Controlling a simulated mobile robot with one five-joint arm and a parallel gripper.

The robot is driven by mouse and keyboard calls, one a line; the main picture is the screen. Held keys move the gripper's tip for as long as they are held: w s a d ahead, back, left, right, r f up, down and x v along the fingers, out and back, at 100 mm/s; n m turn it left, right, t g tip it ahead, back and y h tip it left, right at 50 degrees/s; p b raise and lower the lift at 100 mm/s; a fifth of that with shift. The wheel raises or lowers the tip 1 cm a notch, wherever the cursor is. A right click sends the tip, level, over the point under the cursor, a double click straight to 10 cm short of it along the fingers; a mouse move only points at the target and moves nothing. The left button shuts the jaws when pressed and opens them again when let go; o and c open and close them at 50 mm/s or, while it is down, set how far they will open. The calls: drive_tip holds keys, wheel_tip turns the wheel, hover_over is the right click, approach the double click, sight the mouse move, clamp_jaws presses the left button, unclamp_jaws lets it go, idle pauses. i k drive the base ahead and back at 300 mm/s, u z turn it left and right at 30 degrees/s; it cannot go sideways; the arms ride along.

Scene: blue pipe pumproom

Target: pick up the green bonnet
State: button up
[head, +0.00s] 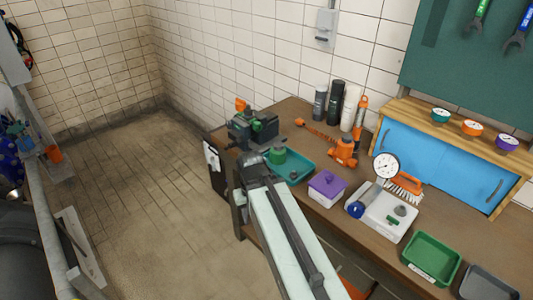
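A dark green rounded part (277,155), which looks like the green bonnet, shows in the head view at the left end of the teal tray (299,167). My arm reaches from the bottom of the picture towards the bench's left end. My gripper (252,159) is just left of the green part, close to it in the picture. I cannot tell whether they touch. The fingertips are too small and hidden to read. A smaller green piece (257,125) shows at the dark vise (250,129) behind.
The wooden bench (408,246) also holds a purple-lidded box (326,187), a dial gauge (386,165) on a white base, an orange tool, bottles and a green tray (431,258). The blue cabinet (430,162) stands behind. The tiled floor at left is clear.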

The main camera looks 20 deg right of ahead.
sight(278, 152)
drive_tip(key=u, duration=0.75)
drive_tip(key=i, duration=0.45)
drive_tip(key=u, duration=1)
